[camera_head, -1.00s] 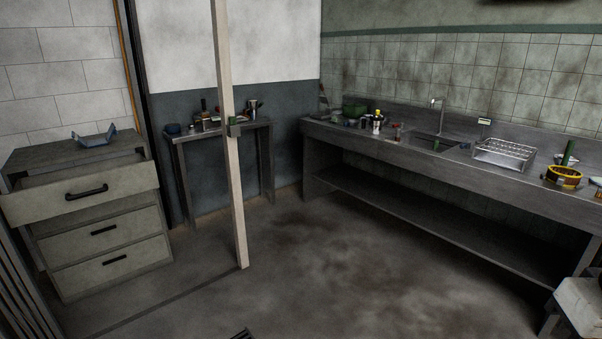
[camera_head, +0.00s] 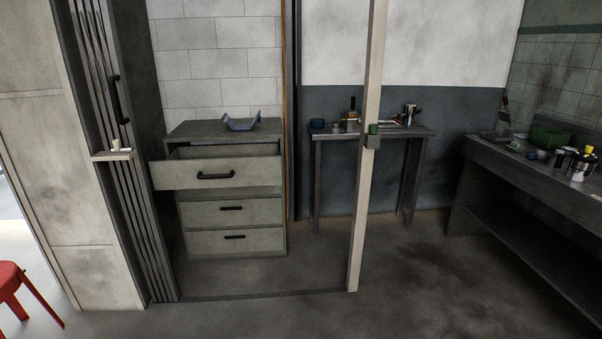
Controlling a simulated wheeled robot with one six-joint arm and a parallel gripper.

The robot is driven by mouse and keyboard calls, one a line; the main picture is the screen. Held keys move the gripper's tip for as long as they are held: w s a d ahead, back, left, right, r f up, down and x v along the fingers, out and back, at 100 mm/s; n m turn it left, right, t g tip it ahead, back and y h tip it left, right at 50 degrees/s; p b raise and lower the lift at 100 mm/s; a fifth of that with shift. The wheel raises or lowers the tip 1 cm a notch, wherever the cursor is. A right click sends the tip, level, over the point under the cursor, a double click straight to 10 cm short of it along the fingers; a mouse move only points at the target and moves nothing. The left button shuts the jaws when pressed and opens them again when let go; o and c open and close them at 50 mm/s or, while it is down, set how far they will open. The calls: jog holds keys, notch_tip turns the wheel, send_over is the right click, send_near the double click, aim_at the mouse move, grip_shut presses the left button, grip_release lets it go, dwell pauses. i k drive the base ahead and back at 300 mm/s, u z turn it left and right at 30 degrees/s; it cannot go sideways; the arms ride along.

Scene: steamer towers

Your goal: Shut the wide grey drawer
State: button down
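The wide grey drawer (camera_head: 250,175) is the top one of a grey cabinet (camera_head: 284,215) left of the middle. It is pulled well out toward me, and its open top shows. A dark bar handle (camera_head: 216,175) is on its front. Two lower drawers with small dark handles appear shut. A blue-grey cradle-shaped holder (camera_head: 241,122) rests on the cabinet top. My gripper is not in view.
A pale post (camera_head: 362,200) stands right of the cabinet, with a floor strip (camera_head: 270,294) running left to a folded slatted partition (camera_head: 150,200). A side table (camera_head: 325,132), a counter (camera_head: 490,155) and a red stool (camera_head: 12,280) stand around. The floor in front is clear.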

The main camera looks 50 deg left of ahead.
aim_at(208, 167)
jog(key=u, duration=0.35)
jog(key=i, duration=0.9)
jog(key=u, duration=1.1)
jog(key=i, duration=1.7)
jog(key=u, duration=0.45)
jog(key=i, duration=0.95)
